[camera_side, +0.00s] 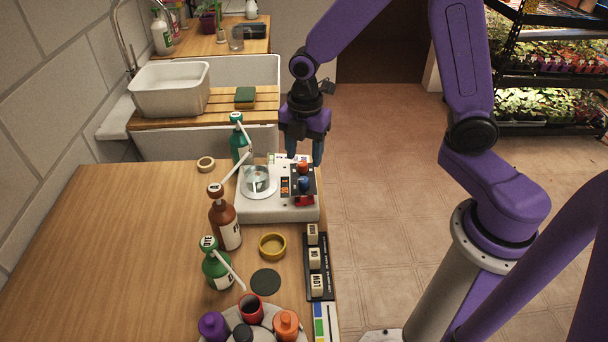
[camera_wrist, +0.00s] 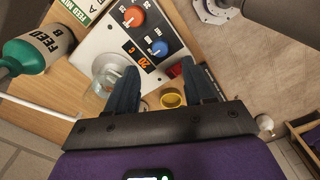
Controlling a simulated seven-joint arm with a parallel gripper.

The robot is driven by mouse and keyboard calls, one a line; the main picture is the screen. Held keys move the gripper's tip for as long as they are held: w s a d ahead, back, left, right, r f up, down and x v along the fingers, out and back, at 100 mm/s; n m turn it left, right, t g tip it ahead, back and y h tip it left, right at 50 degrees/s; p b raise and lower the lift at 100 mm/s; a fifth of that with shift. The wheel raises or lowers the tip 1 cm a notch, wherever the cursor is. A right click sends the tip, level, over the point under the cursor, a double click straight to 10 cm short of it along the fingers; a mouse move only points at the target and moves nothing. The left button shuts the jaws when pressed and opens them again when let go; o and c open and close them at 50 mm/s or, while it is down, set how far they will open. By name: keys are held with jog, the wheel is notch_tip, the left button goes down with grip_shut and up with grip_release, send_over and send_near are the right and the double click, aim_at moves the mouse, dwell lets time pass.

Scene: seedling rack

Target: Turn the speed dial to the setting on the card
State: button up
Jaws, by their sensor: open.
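The white machine (camera_side: 250,213) stands at the back right of the wooden table. Its dark panel carries an orange dial (camera_wrist: 134,16), a blue dial (camera_wrist: 159,48) and an orange display reading about 20 C (camera_wrist: 144,62). Both dials also show in the side view, the orange one (camera_side: 303,167) behind the blue one (camera_side: 304,184). I cannot read which is the speed dial. My gripper (camera_wrist: 163,82) is open and empty, above the panel and apart from both dials.
A teal-green bottle (camera_wrist: 30,52) marked "FEED B" stands close to the machine. A brown bottle (camera_side: 224,222) and a green bottle (camera_side: 215,268) stand nearer the front. A yellow ring (camera_side: 272,245) and a dark rack of white blocks (camera_side: 319,270) lie in front. The table's left side is clear.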

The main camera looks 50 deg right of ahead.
aim_at(304, 179)
notch_tip(304, 179, down, 7)
jog(key=shift+f, duration=0.2)
dwell(0.4)
grip_shut()
